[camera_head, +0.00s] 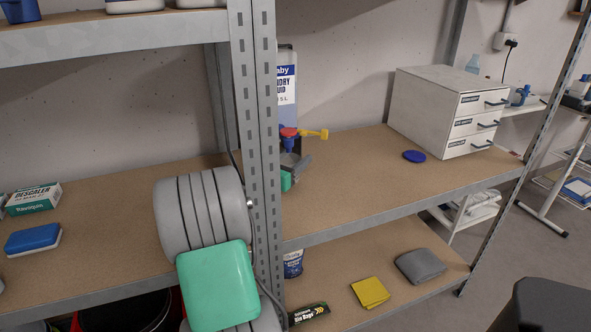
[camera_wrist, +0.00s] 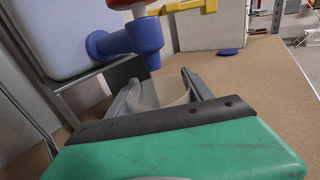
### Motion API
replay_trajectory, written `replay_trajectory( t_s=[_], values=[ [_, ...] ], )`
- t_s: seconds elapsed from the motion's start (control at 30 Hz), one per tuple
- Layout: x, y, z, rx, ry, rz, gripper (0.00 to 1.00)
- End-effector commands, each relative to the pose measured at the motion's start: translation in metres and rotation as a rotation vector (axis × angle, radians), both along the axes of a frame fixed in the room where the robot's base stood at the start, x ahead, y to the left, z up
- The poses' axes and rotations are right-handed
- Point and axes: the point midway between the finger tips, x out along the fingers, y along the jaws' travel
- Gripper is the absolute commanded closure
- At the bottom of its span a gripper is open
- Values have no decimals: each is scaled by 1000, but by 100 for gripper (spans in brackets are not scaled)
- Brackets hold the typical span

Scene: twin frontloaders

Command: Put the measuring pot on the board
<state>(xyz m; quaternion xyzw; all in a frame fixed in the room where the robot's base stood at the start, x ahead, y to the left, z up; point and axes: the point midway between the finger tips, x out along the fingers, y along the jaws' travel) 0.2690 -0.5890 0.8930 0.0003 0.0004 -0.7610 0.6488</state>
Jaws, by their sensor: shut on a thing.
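The measuring pot (camera_wrist: 160,92) is a pale cup in the wrist view, between the two grey fingers of my gripper (camera_wrist: 160,88). The gripper is shut on it. The pot is right below the blue tap (camera_wrist: 130,40) of the large laundry-liquid container (camera_wrist: 60,35). In the head view the post and my arm hide most of my gripper (camera_head: 295,165), and the pot is hardly visible there. The brown board (camera_head: 350,190) is the shelf top to the right of the post. I cannot tell whether the pot touches it.
The laundry container (camera_head: 286,85) stands behind the post; its tap has a yellow lever (camera_head: 314,133). A blue disc (camera_head: 413,156) lies before a white drawer unit (camera_head: 440,105). The metal post (camera_head: 255,120) is close to my arm. The board's middle is clear.

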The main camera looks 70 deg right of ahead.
Motion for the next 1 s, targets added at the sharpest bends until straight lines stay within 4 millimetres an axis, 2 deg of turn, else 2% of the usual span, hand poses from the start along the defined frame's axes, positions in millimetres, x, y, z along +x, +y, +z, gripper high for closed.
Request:
replay_trajectory(
  t_s=[0.07,0.27,0.63,0.67,0.9,1.0],
  values=[
    [-4,-3,-2,-1,0,0,86],
    [-3,-4,-35,1,3,2,86],
    [-3,-3,-38,-1,0,1,86],
    [-3,-3,-38,-1,0,1,38],
    [-3,-3,-38,-1,0,1,18],
    [-3,-3,-38,-1,0,1,18]
  ],
)
